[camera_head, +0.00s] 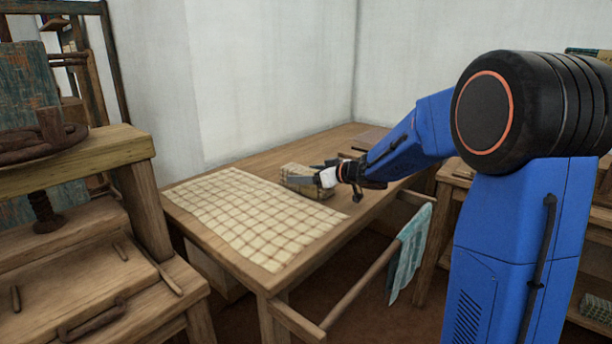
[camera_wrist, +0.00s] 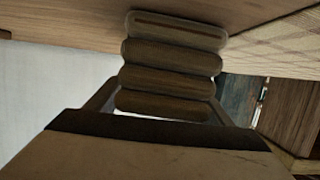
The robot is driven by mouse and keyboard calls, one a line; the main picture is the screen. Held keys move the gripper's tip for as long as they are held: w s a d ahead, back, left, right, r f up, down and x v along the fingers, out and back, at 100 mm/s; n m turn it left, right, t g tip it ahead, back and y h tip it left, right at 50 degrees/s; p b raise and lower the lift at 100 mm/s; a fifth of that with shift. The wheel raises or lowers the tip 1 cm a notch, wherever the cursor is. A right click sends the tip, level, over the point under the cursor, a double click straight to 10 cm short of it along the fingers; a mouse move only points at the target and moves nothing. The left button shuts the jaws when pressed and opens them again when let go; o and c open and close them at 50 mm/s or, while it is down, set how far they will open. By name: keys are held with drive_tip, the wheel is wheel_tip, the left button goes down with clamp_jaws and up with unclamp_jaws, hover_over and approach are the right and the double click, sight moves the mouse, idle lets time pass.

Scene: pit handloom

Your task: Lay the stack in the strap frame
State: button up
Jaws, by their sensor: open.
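My gripper (camera_head: 306,173) is open over the far part of the table, close beside a small checked, cream-coloured stack (camera_head: 298,187). From the head view I cannot tell whether the jaws touch it. In the wrist view a pile of several brown, rounded layers (camera_wrist: 170,68) stands in the middle, close to the camera. It appears to be the end of a folded stack, but its cloth pattern is too dark to make out. I cannot pick out the strap frame for certain in either view.
A checked cloth (camera_head: 255,215) lies flat over much of the wooden table (camera_head: 350,215). A teal cloth (camera_head: 409,250) hangs on the rail (camera_head: 362,288) at its front. A wooden press (camera_head: 75,160) stands at the left. White walls stand behind.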

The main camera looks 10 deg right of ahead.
drive_tip(key=shift+r, duration=0.3)
drive_tip(key=v, duration=1.2)
